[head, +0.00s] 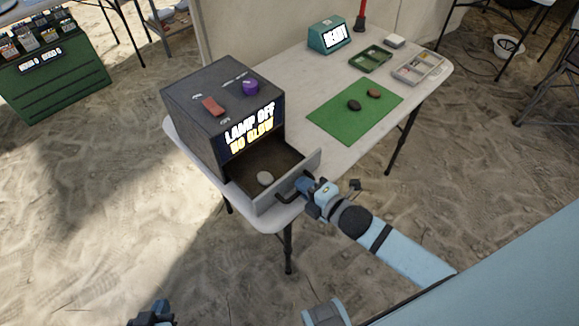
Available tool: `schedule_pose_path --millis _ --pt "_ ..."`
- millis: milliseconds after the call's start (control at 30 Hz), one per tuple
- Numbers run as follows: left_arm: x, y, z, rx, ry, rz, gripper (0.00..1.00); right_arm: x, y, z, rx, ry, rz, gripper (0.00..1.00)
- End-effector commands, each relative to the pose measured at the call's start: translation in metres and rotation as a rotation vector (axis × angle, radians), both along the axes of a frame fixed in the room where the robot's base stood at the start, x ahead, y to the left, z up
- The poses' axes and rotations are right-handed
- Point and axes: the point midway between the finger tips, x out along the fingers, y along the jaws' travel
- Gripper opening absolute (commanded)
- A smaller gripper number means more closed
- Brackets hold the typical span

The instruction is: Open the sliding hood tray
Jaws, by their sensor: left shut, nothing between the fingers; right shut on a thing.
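The dark grey hood box (190,115) stands at the near left end of the white table, with a lit front sign reading "LAMP OFF NO GLOW". Its sliding tray (272,160) is pulled out toward the lower right, and a pale stone (265,178) lies inside. My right gripper (303,187) is shut on the tray's dark handle (287,196) at the tray front. My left gripper (152,314) is low at the bottom edge, away from the table, shut and empty, and only partly in view.
A green mat (345,122) with a dark stone (354,104) and a brown stone (374,93) lies on the table (300,68). Behind are a teal "READY" display (327,37), a green tray (371,59) and a grey compartment tray (418,68). A red switch (211,104) and purple knob (250,87) top the hood.

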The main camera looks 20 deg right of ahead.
Motion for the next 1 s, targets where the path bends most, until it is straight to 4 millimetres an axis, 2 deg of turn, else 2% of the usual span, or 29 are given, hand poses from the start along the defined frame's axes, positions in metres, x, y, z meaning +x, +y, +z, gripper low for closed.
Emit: schedule_pose_path --millis 100,367,400,500,867,1000 --pt "0.0012 -0.0008 0.0020 -0.005 0.001 0.005 0.00 -0.0055 -0.0026 0.0001 0.000 0.000 0.000 0.00" --pt "0.0029 -0.0015 0.0025 -0.009 -0.002 0.008 0.00 -0.0049 -0.0024 -0.0002 -0.001 -0.001 0.000 0.00" --pt "0.0030 -0.0013 0.0026 -0.008 -0.002 0.008 0.00 -0.0049 -0.0024 -0.0001 -0.001 -0.001 0.000 0.19" --pt "0.0029 -0.0007 0.0027 -0.006 -0.003 0.007 0.00 -0.0048 -0.0023 -0.0001 -0.001 -0.001 0.000 0.37" --pt "0.0022 0.0035 0.0022 0.007 -0.004 -0.003 0.00 -0.0049 -0.0019 0.0002 0.001 -0.002 0.001 0.37" --pt "0.0022 0.0035 0.0027 0.006 -0.004 -0.002 0.00 -0.0110 -0.0040 0.0015 0.000 -0.001 0.001 0.37"
